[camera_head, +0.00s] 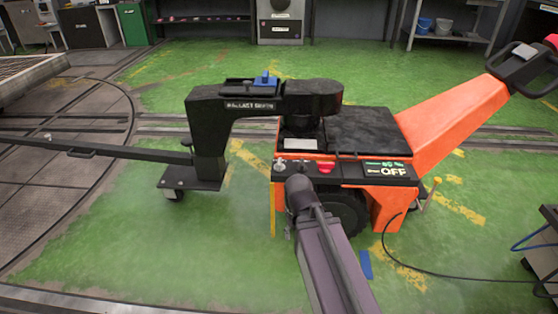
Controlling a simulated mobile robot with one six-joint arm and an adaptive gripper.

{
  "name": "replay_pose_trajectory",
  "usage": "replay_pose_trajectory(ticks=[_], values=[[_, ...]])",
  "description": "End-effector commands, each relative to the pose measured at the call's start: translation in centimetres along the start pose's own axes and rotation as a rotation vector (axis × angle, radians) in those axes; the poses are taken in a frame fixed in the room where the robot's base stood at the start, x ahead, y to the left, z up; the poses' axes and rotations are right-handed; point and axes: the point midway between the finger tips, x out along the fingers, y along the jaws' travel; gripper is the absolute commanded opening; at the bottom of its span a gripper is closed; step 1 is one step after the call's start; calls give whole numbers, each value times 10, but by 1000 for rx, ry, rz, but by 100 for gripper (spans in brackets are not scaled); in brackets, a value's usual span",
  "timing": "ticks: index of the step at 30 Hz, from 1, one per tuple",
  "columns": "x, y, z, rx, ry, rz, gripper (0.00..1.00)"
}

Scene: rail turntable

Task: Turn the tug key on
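The orange tug (440,125) stands right of centre, with a black top cover and a control panel (348,175) along its near edge. The panel's display (386,169) reads "OFF" beside a green percentage figure. A red mushroom button (326,168) sits left of the display. Small silver fittings (281,164) are at the panel's left end. I cannot tell which of them is the key or how it is turned. My arm rises from the bottom, its dark joint (300,192) overlapping the front of the panel's left end. I cannot make out my gripper's fingers.
A black column (208,145) on a wheeled foot, with a long bar (90,148), stands left of the tug. A blue object (366,264) and a black cable (440,274) lie on the floor at right. Green floor is open at lower left.

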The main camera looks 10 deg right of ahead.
Motion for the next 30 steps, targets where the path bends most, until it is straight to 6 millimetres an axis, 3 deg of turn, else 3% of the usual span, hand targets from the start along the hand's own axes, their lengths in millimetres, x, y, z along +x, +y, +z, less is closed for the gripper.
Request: replay_pose_trajectory(ticks=[8, 24, 30], values=[[-39, 0, 0, 0, 0, 0, 54], [-142, 0, 0, 0, 0, 0, 54], [-162, 0, 0, 0, 0, 0, 54]])
